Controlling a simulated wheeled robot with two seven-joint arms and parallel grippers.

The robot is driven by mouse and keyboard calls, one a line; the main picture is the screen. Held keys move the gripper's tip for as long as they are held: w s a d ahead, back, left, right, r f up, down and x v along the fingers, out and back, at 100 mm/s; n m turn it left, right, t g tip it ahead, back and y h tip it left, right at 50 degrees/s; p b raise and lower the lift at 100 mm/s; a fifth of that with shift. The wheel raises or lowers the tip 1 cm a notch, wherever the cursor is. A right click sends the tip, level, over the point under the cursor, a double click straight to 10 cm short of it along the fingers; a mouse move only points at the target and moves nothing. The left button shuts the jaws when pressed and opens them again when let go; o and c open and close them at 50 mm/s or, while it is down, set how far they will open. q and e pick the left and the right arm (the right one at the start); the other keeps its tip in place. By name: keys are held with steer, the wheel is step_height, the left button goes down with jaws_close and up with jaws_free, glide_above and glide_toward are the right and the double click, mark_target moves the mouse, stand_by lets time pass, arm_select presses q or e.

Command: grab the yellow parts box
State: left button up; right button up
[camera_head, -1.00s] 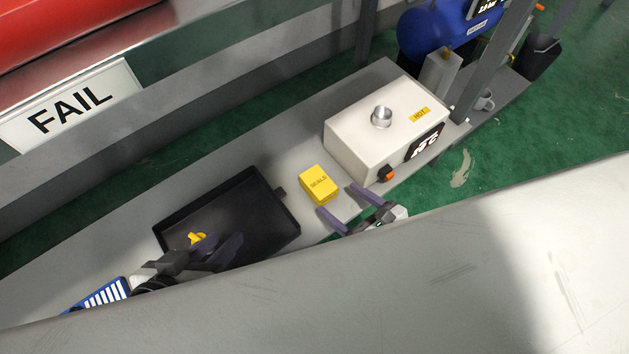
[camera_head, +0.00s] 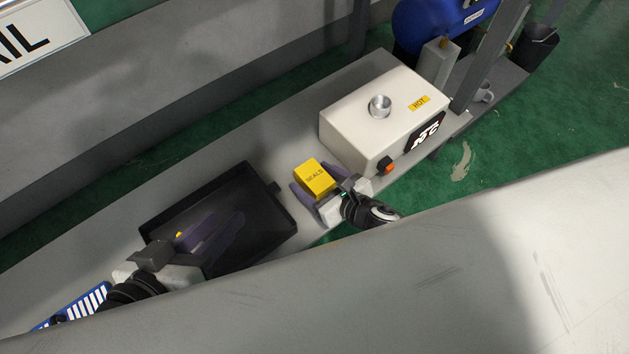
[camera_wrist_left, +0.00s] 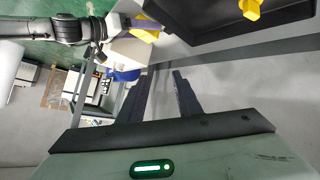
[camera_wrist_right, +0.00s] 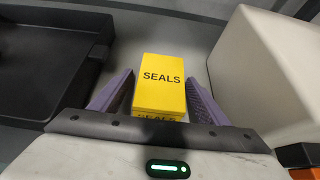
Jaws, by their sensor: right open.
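The yellow parts box (camera_head: 315,175), marked SEALS, sits on the grey bench between the black tray and the cream machine. My right gripper (camera_head: 318,184) is open, with its purple fingers on either side of the box. In the right wrist view the box (camera_wrist_right: 161,83) stands between the two fingers, and a small gap seems to show at each side. The box also shows in the left wrist view (camera_wrist_left: 146,36). My left gripper (camera_head: 212,232) is open and empty above the black tray; its fingers are apart in the left wrist view (camera_wrist_left: 161,85).
The black tray (camera_head: 262,190) holds a small yellow part (camera_wrist_left: 250,9). The cream machine (camera_head: 345,125), with a HOT label and an orange knob (camera_head: 386,166), stands close to the right of the box. A blue-and-white striped item (camera_head: 78,308) lies at lower left.

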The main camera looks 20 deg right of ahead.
steer(key=c, duration=1.2)
